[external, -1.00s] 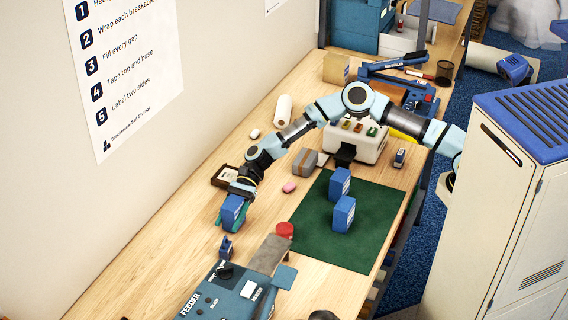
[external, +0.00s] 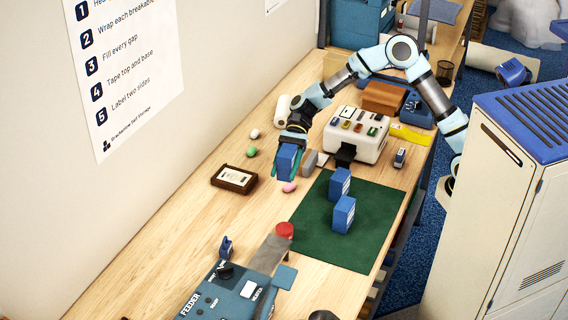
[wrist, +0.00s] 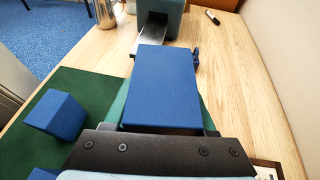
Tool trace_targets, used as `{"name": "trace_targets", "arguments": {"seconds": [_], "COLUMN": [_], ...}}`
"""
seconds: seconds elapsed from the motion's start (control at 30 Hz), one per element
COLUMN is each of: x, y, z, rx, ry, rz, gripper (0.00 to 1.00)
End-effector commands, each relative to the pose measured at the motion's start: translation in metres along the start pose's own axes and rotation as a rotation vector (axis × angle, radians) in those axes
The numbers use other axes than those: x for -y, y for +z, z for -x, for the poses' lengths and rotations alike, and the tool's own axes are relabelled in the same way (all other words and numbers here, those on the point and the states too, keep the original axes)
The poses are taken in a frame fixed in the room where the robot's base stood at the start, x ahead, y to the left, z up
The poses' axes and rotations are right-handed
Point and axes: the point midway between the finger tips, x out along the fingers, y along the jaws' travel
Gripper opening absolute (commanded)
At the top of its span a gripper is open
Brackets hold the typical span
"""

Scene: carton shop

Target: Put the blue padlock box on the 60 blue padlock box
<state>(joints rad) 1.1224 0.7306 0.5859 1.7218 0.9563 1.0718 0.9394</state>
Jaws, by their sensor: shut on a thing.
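My gripper (external: 290,150) is shut on a blue padlock box (external: 286,162) and holds it in the air left of the green mat's back corner. The held box fills the middle of the wrist view (wrist: 163,85). Two more blue boxes stand upright on the green mat (external: 318,239): one farther back (external: 340,184) and one nearer the front (external: 344,214). The wrist view shows one of them on the mat (wrist: 58,114) and part of the other at the bottom edge (wrist: 44,173). I cannot read a "60" on either box.
A small framed card (external: 234,179), a pink egg-shaped item (external: 289,187) and a white multi-button device (external: 356,134) lie around. The mat's front part is clear.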

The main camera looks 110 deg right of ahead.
Motion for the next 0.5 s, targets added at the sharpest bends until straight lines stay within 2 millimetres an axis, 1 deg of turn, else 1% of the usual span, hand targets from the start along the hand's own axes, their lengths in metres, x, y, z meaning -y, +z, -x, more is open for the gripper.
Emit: {"name": "trace_targets", "arguments": {"seconds": [0.03, 0.2, 0.3, 0.4, 0.5], "x": [-0.018, -0.072, -0.098, -0.118, -0.131], "y": [0.002, 0.004, 0.009, 0.012, 0.015], "z": [0.019, 0.065, 0.085, 0.100, 0.108], "rx": [-0.006, -0.004, -0.002, -0.002, -0.001], "ry": [-0.007, -0.042, -0.071, -0.100, -0.122], "rz": [-0.003, -0.016, -0.027, -0.039, -0.049], "gripper": [0.00, 0.00, 0.00, 0.00, 0.00]}}
